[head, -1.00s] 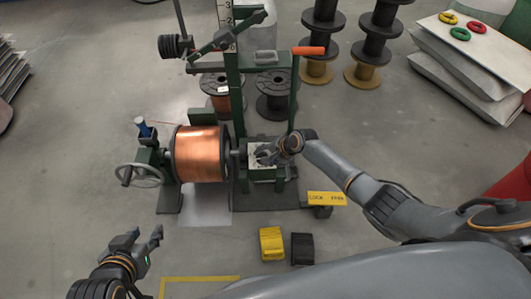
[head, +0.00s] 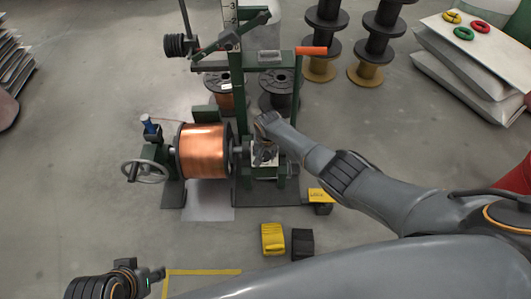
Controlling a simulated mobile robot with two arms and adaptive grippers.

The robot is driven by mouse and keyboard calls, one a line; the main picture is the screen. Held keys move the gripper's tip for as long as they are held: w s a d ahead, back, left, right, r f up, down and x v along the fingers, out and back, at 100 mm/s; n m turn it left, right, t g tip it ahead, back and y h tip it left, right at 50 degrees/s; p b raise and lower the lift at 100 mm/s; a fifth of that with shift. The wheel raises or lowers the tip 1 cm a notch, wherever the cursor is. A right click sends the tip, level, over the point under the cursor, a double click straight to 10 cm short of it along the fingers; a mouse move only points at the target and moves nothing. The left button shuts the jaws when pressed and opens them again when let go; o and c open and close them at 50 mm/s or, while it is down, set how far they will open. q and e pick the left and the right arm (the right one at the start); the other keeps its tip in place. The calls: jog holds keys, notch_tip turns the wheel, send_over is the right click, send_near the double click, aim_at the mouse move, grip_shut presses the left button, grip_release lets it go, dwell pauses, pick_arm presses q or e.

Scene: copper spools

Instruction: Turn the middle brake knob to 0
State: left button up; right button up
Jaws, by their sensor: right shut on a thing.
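The winding machine (head: 238,110) stands ahead with a large copper spool (head: 202,153) on its shaft. Just right of the spool is a pale brake panel (head: 257,170), mostly covered by my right gripper (head: 263,160). That gripper comes down over the panel from above and is shut on a knob there, which its fingers and wrist hide. I cannot read any dial marks or the knob's setting. My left gripper (head: 153,274) is low at the left, over the floor and away from the machine. Its fingers overlap, so its opening is unclear.
A handwheel (head: 146,171) sits left of the copper spool. An orange-handled lever (head: 311,51) rises behind my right wrist. A yellow block (head: 273,239) and a black block (head: 302,243) lie on the floor in front. Black spools (head: 279,90) stand behind.

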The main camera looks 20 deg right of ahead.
jog(key=shift+s+a+f+n, duration=0.1)
jog(key=shift+n, duration=0.2)
dwell(0.4)
jog(key=o, duration=1.1)
jog(key=shift+o, duration=0.2)
jog(key=shift+r, duration=0.2)
jog(key=shift+r, duration=0.65)
notch_tip(320, 180, up, 10)
jog(key=s, duration=0.2)
jog(key=shift+a, duration=0.3)
jog(key=shift+w+r, duration=0.1)
